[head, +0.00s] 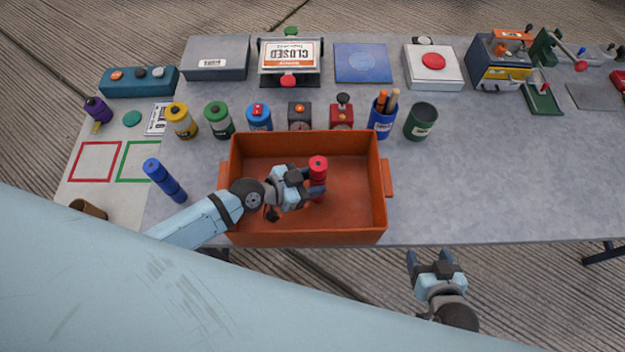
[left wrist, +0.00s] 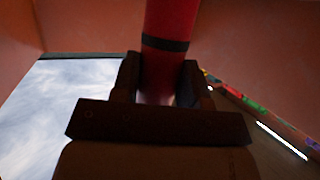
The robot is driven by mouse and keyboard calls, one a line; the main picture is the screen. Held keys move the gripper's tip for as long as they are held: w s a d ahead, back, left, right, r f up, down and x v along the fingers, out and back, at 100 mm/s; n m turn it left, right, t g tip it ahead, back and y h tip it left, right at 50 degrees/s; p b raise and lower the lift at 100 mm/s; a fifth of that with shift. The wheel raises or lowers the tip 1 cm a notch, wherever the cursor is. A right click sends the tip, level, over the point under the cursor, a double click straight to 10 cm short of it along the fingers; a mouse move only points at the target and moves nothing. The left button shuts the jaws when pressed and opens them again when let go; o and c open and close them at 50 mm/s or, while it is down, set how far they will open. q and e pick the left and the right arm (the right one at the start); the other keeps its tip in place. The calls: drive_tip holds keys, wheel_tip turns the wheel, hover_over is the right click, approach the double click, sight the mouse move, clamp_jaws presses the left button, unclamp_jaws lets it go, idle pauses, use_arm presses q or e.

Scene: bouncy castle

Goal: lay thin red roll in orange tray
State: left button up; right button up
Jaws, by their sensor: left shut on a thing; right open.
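The thin red roll (head: 318,166) stands roughly upright over the orange tray (head: 255,239), with black bands around it. My left gripper (head: 313,185) is inside the tray's outline and shut on the roll. In the left wrist view the red roll (left wrist: 170,30) rises from between the two fingers (left wrist: 160,85), and the tray's orange walls (left wrist: 80,25) surround it. I cannot tell whether the roll's lower end touches the tray floor. My right gripper (head: 432,258) is open and empty, in front of the table's near edge.
A brown cup (head: 88,209) is at the near left. The table right of the tray (head: 500,180) is clear.

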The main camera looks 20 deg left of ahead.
use_arm(q)
drive_tip(key=shift+f, duration=0.2)
drive_tip(key=o, duration=1)
drive_tip(key=shift+r, duration=0.1)
drive_tip(key=shift+s+a+r, duration=0.1)
drive_tip(key=shift+r, duration=0.05)
drive_tip(key=b+v, duration=0.1)
drive_tip(key=v, duration=0.6)
drive_tip(key=shift+a, duration=0.1)
